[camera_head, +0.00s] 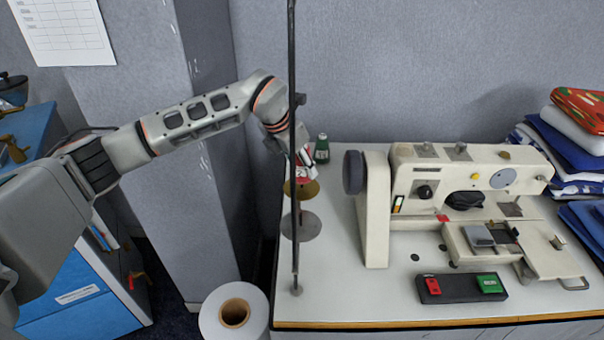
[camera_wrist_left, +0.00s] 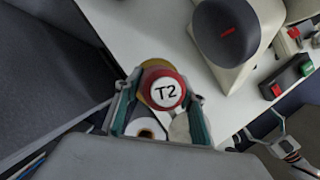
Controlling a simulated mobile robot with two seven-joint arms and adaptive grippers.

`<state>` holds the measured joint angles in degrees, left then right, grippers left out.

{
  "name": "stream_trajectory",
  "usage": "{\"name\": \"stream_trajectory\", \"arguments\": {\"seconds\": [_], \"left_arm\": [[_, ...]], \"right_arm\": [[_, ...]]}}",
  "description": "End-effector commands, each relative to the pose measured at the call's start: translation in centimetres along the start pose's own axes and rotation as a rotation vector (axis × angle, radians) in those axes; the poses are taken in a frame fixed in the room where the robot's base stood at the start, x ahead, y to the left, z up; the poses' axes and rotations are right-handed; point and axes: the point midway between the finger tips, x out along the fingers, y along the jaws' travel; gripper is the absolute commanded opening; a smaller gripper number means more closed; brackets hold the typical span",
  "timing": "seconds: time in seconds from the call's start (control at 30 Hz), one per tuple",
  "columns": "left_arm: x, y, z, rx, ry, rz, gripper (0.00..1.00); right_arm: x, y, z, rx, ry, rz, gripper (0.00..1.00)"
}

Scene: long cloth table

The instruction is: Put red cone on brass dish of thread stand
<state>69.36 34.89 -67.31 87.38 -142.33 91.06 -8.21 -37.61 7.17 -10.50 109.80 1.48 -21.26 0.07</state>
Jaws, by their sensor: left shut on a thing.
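The red cone (camera_wrist_left: 165,90), with a round white label reading T2, is between the fingers of my left gripper (camera_wrist_left: 161,98), which is shut on it. In the head view the red cone (camera_head: 304,173) shows only in part below my left gripper (camera_head: 301,158). It is right above the brass dish (camera_head: 308,189) of the thread stand (camera_head: 292,90); I cannot tell whether they touch. In the left wrist view the brass dish (camera_wrist_left: 155,64) shows behind the cone. What looks like my right gripper (camera_wrist_left: 286,147) is small at the lower right there; its jaws are unclear.
A grey lower dish (camera_head: 301,226) is on the same stand. A green spool (camera_head: 321,149) stands behind it. The sewing machine (camera_head: 376,215) stands to the right, with a switch box (camera_head: 459,290) in front. A large white roll (camera_head: 212,318) stands beside the table.

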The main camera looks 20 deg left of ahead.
Motion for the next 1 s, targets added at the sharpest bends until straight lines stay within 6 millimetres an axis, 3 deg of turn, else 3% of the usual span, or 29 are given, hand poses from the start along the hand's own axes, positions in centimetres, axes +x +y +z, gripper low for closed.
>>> {"name": "stream_trajectory", "arguments": {"seconds": [0.23,0.6,0.63,0.7,1.0], "left_arm": [[2.8,-0.1,-1.3,0.000,0.001,-0.001,0.13],[3.3,0.0,-1.5,0.001,-0.001,0.000,0.13],[3.4,0.0,-1.5,0.001,0.000,0.000,0.42],[3.3,0.0,-1.5,0.001,0.000,0.000,0.56],[3.3,0.0,-1.5,0.000,0.000,0.000,0.56]], "right_arm": [[-0.3,0.5,-0.2,0.000,-0.006,0.007,0.99],[0.0,0.7,-0.1,0.008,-0.005,0.015,0.99],[0.0,0.6,-0.1,0.008,-0.004,0.015,0.99],[0.0,0.5,-0.2,0.009,-0.004,0.012,0.99],[-0.1,0.2,-0.3,0.005,-0.001,0.005,0.99]]}}
